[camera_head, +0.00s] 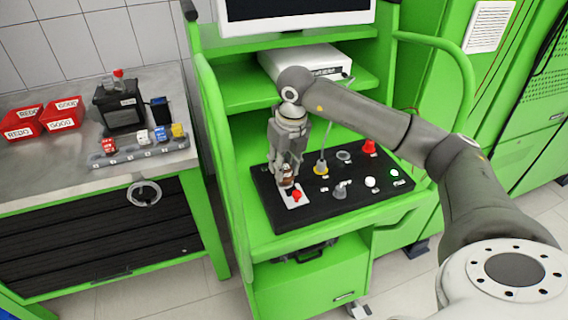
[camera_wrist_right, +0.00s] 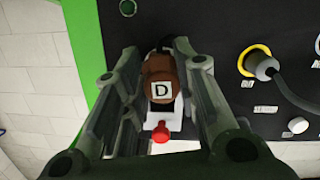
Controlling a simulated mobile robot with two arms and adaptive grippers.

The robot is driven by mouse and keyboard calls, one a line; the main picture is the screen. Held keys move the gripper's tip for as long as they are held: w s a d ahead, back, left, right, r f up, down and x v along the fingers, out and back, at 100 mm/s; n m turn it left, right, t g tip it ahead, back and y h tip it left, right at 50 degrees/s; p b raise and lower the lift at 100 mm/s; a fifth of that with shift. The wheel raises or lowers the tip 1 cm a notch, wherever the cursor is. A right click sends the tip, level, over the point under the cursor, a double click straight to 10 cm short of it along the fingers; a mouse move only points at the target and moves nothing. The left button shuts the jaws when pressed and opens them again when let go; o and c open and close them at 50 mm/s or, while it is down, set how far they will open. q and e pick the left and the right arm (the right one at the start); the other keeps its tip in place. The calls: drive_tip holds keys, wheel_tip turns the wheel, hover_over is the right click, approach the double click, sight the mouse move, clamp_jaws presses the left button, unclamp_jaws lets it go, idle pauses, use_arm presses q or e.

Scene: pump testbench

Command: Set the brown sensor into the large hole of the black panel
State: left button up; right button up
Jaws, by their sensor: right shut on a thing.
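The brown sensor (camera_wrist_right: 161,72) carries a white label with a "D" and sits between the fingers of my right gripper (camera_wrist_right: 160,88). In the head view, the right gripper (camera_head: 287,178) points down at the left part of the black panel (camera_head: 330,206), shut on the brown sensor (camera_head: 286,181). The sensor is just over or at a white plate (camera_head: 295,200) with a red knob (camera_head: 297,195). I cannot tell whether it touches the plate or panel. No large hole shows clearly beneath it; the sensor and fingers cover that spot. My left gripper is not in view.
On the panel are a yellow-ringed socket with a cable (camera_head: 321,168), a grey ring (camera_head: 344,156), a grey lever (camera_head: 341,190) and a red button (camera_head: 369,147). The green frame (camera_head: 222,150) borders the panel's left. A rack of colored parts (camera_head: 135,153) is on the left bench.

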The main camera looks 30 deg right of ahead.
drive_tip(key=shift+f+b, duration=0.6)
drive_tip(key=shift+f, duration=0.2)
drive_tip(key=o, duration=1.1)
drive_tip(key=o, duration=0.4)
drive_tip(key=shift+r, duration=0.15)
drive_tip(key=shift+r+p, duration=2.65)
drive_tip(key=shift+r, duration=1.25)
